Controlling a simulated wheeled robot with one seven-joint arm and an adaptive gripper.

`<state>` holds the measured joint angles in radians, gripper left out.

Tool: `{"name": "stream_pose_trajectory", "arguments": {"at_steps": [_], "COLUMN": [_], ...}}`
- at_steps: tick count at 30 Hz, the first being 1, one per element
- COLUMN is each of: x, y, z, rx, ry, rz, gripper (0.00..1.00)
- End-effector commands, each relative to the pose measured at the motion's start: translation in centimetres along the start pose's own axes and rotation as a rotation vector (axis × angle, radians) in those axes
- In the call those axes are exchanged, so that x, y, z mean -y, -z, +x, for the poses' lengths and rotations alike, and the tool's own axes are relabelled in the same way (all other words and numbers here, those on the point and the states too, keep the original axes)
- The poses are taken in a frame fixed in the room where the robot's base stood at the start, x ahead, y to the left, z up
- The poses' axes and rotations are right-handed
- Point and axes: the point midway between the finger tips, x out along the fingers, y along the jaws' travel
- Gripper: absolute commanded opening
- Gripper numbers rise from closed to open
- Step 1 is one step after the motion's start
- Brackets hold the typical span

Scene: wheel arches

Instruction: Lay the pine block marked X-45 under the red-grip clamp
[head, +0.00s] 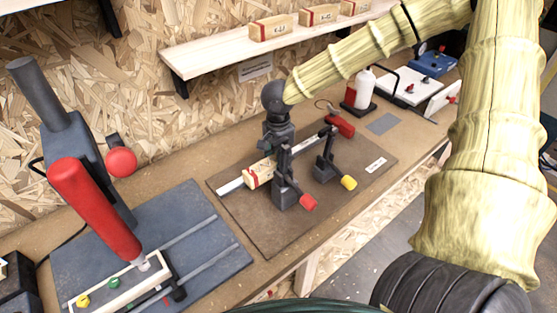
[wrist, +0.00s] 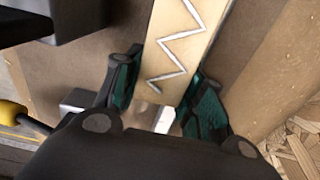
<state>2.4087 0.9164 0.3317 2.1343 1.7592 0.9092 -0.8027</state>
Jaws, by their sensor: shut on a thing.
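A pine block (head: 259,173) with red bands lies at the left end of the brown base board, beside the red-grip clamp (head: 307,202). Its mark cannot be read here. In the wrist view, a pine block (wrist: 183,40) with a white zigzag line sits between the two green-padded fingers of my gripper (wrist: 165,92), which is shut on it. In the head view my gripper (head: 277,135) points down behind the clamp; its fingertips are mostly hidden. The red-grip clamp's dark upright stands just right of the block. I cannot tell whether the block is under its arm.
A yellow-grip clamp (head: 347,182) stands to the right, with a red-ended piece (head: 340,125) behind it. A large red-handled tool (head: 95,205) stands at left. A shelf (head: 210,57) with several marked blocks is on the wall. The base board's front (head: 285,232) is clear.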

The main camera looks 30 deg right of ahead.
Motion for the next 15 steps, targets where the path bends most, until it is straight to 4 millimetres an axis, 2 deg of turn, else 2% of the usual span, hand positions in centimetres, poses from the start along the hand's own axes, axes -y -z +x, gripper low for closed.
{"name": "stream_pose_trajectory", "arguments": {"at_steps": [15], "x": [0.01], "y": [-0.03], "z": [0.77], "rx": [0.000], "ry": [0.000], "rz": [0.000], "gripper": [0.13]}}
